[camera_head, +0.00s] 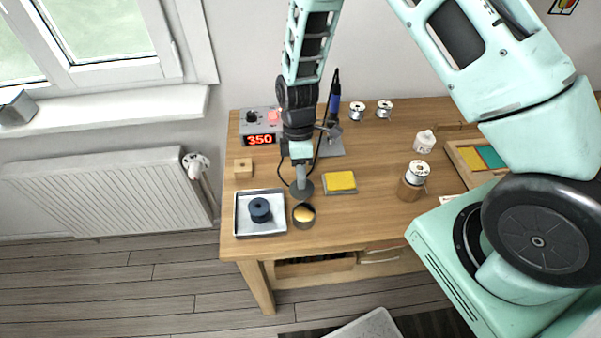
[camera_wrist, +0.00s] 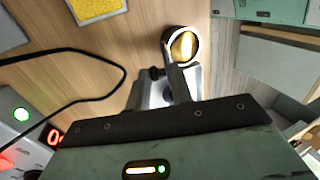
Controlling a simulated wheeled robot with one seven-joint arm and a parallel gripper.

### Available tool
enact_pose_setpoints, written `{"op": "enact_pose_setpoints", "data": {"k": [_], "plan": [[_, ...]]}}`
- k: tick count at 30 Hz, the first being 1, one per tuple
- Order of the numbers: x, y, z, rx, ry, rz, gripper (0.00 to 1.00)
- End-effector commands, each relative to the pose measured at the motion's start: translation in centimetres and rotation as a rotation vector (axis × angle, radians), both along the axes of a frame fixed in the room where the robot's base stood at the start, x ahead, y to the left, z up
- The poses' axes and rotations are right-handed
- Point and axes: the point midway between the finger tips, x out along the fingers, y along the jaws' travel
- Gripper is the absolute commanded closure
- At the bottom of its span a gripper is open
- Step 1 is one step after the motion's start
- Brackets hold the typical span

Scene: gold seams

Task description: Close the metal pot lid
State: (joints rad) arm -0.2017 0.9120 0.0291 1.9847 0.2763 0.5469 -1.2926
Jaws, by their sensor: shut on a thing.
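The small round metal pot (camera_head: 303,215) stands near the front edge of the wooden table, open at the top with amber stuff inside. It also shows in the wrist view (camera_wrist: 183,46), just beyond my fingertips. The dark grey round lid (camera_head: 302,191) is off the pot's mouth, at its back side. My gripper (camera_head: 300,176) reaches down from above and is shut on the lid. In the wrist view the fingers (camera_wrist: 172,88) hide most of the lid. I cannot tell whether a hinge joins lid and pot.
A white tray (camera_head: 243,229) with a dark spool (camera_head: 260,209) lies just left of the pot. A yellow sponge (camera_head: 340,181) lies at right. The soldering station (camera_head: 260,140) and its cable stand behind. A brown jar (camera_head: 411,187) is further right.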

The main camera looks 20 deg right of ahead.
Motion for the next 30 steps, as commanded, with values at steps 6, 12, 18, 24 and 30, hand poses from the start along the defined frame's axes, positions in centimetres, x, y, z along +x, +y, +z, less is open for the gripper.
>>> {"op": "enact_pose_setpoints", "data": {"k": [6, 12, 18, 24, 30], "plan": [[-0.4, 0.2, 0.3, -0.032, -0.106, 0.001, 1.00], [-1.5, 0.6, 0.6, -0.081, -0.254, 0.004, 1.00], [-2.6, 1.0, 0.8, -0.126, -0.397, 0.007, 1.00], [-3.6, 1.3, 0.8, -0.171, -0.532, 0.009, 1.00], [-4.6, 1.6, 0.7, -0.216, -0.667, 0.010, 1.00]]}}
